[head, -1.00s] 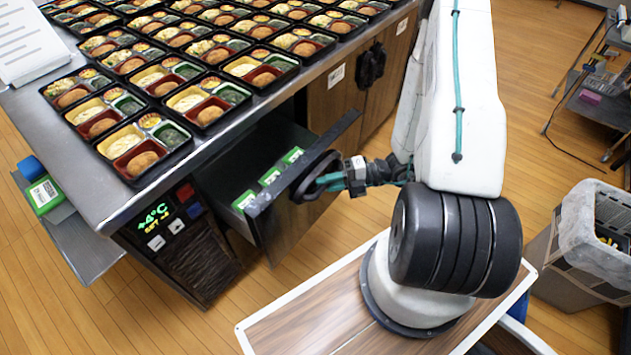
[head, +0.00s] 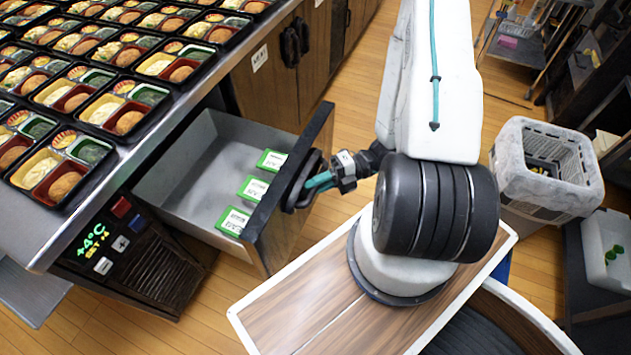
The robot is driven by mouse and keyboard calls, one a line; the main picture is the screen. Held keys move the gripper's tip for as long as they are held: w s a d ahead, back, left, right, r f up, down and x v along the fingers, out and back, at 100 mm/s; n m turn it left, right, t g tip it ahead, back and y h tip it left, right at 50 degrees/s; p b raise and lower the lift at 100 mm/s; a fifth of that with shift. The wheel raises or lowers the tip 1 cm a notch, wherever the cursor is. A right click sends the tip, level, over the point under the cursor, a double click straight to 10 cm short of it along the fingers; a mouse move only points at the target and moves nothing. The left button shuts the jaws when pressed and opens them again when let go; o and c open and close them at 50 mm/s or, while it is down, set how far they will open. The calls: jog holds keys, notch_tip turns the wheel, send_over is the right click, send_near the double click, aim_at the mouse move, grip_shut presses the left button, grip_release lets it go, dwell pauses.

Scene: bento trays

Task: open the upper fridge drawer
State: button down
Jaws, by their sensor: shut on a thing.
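The upper fridge drawer (head: 187,207) is pulled well out from under the steel counter. Its grey inside shows, with several green-and-white packs (head: 253,188) lying near the front. The drawer's dark front panel (head: 287,205) faces my arm and carries a black loop handle (head: 302,180). My gripper (head: 318,181) is shut on this handle from the outer side. The fingertips are partly hidden by the handle.
The counter (head: 150,130) above the drawer holds many filled bento trays (head: 128,105). The fridge's control panel (head: 105,240) reads +4°C. A grey crate (head: 545,170) stands at the right, with a white bin holding green items (head: 612,253) beside it.

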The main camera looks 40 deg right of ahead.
jog(key=c, duration=1.3)
grip_release()
jog(key=v, duration=0.8)
